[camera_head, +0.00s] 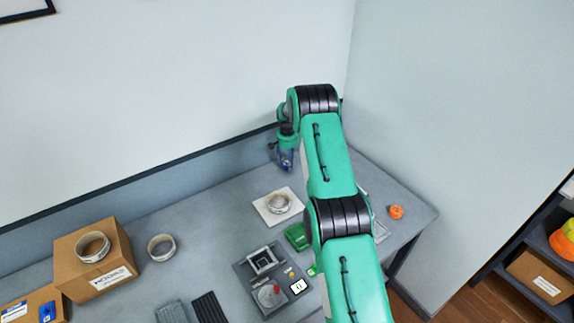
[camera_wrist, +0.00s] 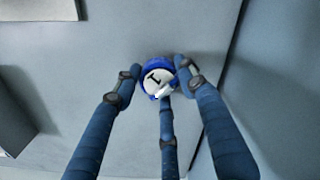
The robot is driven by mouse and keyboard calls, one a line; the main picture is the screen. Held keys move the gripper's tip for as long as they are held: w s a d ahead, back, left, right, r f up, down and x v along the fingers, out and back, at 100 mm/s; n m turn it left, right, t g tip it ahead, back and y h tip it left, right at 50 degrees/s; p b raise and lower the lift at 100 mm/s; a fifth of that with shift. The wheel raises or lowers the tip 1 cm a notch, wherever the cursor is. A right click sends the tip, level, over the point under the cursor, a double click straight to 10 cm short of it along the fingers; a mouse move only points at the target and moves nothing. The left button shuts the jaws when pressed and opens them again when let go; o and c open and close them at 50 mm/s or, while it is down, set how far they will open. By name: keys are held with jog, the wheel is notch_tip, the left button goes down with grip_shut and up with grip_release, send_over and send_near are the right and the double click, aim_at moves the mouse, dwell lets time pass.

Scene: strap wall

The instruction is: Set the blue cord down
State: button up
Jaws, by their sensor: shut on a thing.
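The blue cord (camera_wrist: 157,76) is a small round blue bundle with a white face bearing a dark mark. In the wrist view it sits between the tips of my gripper's (camera_wrist: 158,83) blue fingers, which are shut on it. In the head view my gripper (camera_head: 286,160) points down near the back edge of the grey table (camera_head: 215,210), close to the wall corner. Only a little blue shows at its tip there. I cannot tell whether the cord touches the table.
A white square (camera_head: 267,214) with a tape roll (camera_head: 279,203) lies in front of my gripper. A loose roll (camera_head: 161,247), a cardboard box (camera_head: 93,270), a grey tray (camera_head: 250,285) and an orange ring (camera_head: 396,212) are also on the table. The back-left tabletop is clear.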

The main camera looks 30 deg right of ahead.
jog(key=shift+f, duration=0.4)
jog(key=shift+f, duration=0.2)
jog(key=o, duration=1.2)
jog(key=shift+r, duration=0.15)
notch_tip(320, 180, up, 12)
jog(key=shift+r, duration=0.1)
